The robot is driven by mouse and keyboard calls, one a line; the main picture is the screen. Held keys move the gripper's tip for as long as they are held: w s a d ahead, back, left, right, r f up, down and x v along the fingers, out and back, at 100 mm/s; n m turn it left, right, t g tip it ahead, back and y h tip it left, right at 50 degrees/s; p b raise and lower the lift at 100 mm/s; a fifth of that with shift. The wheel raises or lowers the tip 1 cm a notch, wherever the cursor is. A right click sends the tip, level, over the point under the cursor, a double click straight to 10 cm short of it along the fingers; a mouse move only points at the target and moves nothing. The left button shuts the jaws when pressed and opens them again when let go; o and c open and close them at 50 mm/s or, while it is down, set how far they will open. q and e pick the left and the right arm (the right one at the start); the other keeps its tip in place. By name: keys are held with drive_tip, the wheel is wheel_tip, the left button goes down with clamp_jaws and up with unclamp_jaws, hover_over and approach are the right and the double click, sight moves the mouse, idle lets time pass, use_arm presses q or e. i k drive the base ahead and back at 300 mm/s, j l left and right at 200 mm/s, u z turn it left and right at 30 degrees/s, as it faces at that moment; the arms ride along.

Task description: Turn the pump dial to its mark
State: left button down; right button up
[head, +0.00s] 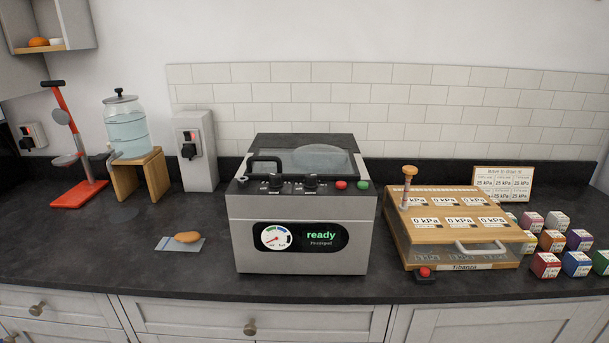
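A steel machine (300,211) with a dark top stands at the middle of the counter. Dark knobs sit along the front edge of its top: a left knob (275,182) and a right knob (310,181). I cannot tell which one is the pump dial, and their marks are too small to read. The front panel has a round gauge (276,238), with its red needle low at the left, and a display (321,236) that reads "ready". The lid with its black handle (264,164) looks closed. Neither of my grippers is in view.
A red button (341,185) and a green button (362,184) are right of the knobs. A wooden case (455,219) with "0 kPa" readouts stands further right, beside several coloured boxes (545,264). A water jar (126,130) stands at left. Counter in front is narrow.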

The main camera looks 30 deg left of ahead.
sight(310, 179)
drive_tip(key=l+u, duration=0.1)
drive_tip(key=u, duration=1.1)
drive_tip(key=i+l, duration=0.05)
